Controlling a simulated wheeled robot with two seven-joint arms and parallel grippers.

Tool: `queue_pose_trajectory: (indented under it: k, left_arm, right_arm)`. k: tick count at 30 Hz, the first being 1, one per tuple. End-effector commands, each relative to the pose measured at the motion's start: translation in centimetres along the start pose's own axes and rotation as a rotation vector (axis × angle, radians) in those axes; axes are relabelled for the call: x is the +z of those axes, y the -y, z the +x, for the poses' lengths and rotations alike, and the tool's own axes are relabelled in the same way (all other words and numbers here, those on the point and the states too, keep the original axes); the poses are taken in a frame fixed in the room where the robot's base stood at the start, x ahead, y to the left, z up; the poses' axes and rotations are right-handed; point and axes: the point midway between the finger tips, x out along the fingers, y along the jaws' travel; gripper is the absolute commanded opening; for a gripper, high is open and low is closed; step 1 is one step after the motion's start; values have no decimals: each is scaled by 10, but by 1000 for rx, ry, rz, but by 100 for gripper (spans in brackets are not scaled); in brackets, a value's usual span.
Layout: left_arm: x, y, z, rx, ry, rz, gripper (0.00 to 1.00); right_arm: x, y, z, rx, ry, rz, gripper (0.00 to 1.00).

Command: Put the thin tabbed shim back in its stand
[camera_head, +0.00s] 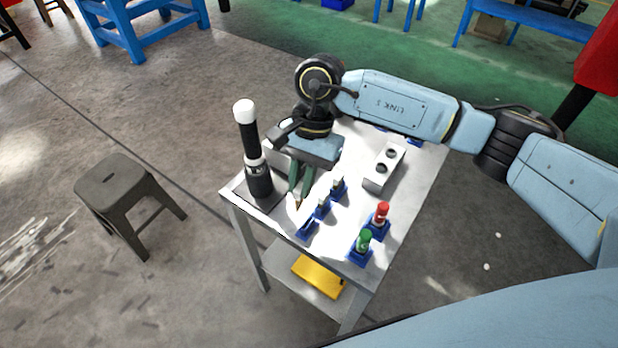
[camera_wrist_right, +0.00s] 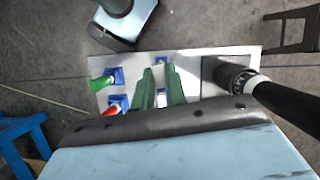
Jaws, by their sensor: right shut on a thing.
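My right gripper (camera_head: 299,190) is over the near left part of the table, its green fingers pointing down. It is shut on a small thin piece, seemingly the tabbed shim (camera_head: 298,203), mostly hidden between the fingertips. An apparently empty blue stand (camera_head: 307,229) is just in front of the fingers, near the table's edge. In the right wrist view the fingers (camera_wrist_right: 159,69) reach towards a blue stand (camera_wrist_right: 162,60); the held piece is hard to make out there. My left gripper is not in view.
Beside the fingers stands a tall black cylinder with a white top (camera_head: 244,108). Small stands hold a white-topped piece (camera_head: 323,202), a red-topped piece (camera_head: 382,209) and a green-topped piece (camera_head: 364,237). A grey block with holes (camera_head: 384,168) lies behind. A stool (camera_head: 120,182) is left.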

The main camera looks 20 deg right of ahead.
Motion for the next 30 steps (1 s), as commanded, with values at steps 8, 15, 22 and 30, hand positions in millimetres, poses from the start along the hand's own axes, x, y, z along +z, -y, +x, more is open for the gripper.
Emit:
queue_pose_trajectory:
  k: [8,15,22,30]
  left_arm:
    - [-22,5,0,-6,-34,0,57]
    - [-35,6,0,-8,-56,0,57]
    - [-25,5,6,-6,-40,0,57]
    - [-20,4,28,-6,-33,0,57]
  right_arm:
    - [-14,-12,3,-42,-11,149,0]
    - [-14,-11,3,-41,-11,147,0]
    - [-14,-11,4,-44,-11,145,0]
    - [-20,-12,23,-44,-11,145,0]
